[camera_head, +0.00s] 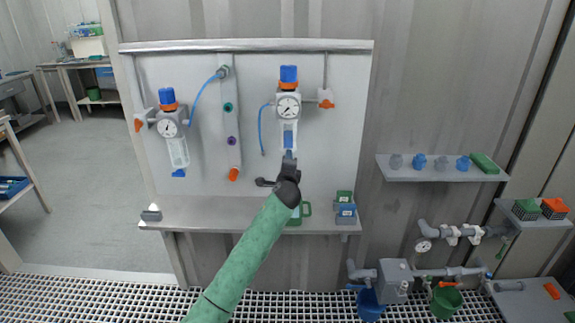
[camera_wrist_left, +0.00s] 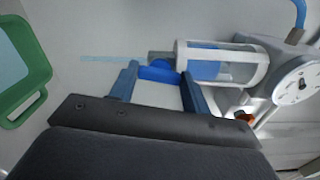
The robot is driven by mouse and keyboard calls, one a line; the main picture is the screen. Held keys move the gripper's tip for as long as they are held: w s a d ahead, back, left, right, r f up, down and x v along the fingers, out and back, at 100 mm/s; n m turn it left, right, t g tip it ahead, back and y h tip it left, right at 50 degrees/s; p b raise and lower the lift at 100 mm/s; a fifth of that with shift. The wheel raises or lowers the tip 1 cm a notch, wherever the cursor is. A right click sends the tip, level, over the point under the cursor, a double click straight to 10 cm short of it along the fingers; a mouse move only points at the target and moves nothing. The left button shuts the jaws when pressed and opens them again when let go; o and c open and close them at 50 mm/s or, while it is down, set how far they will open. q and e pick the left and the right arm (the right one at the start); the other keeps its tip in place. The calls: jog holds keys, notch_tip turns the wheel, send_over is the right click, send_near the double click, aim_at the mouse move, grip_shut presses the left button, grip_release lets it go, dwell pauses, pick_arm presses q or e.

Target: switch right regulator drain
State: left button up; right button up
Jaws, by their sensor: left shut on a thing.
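The right regulator (camera_head: 289,105) hangs on the white panel, with a blue knob on top, a round gauge and a clear bowl holding blue liquid (camera_head: 288,135). In the left wrist view its bowl (camera_wrist_left: 225,63) lies sideways. My left gripper (camera_head: 289,158) is at the bowl's lower end. Its two blue fingers (camera_wrist_left: 160,85) stand either side of the blue drain knob (camera_wrist_left: 158,72), shut on it. A pale blue streak (camera_wrist_left: 105,58) runs from the grey outlet toward the green jug (camera_wrist_left: 28,65). The jug (camera_head: 305,210) stands on the shelf below, partly hidden by my arm.
The left regulator (camera_head: 170,128) hangs on the same panel, with a manifold (camera_head: 229,120) between them. A green-and-blue block (camera_head: 345,208) stands on the shelf (camera_head: 215,213) right of the jug. A small shelf (camera_head: 440,173) with blue and grey parts is at right.

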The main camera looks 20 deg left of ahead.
pick_arm(q)
jog(key=shift+f, duration=0.1)
pick_arm(e)
jog(key=shift+a+f, duration=0.1)
jog(key=shift+f, duration=0.05)
pick_arm(q)
jog(key=o, duration=1)
jog(key=shift+a, duration=0.1)
jog(key=b+v, duration=0.1)
jog(key=v, duration=0.7)
jog(key=shift+b, duration=0.35)
pick_arm(e)
jog(key=shift+w+a+f+t+y, duration=0.15)
jog(key=shift+w+a+f, duration=0.15)
jog(key=shift+a+f, duration=0.35)
jog(key=shift+w+a+f+t+y, duration=0.15)
jog(key=shift+w+a+f, duration=0.2)
jog(key=shift+f, duration=0.45)
pick_arm(q)
jog(key=shift+n, duration=0.3)
pick_arm(e)
jog(key=shift+s+r, duration=0.1)
jog(key=shift+r, duration=0.05)
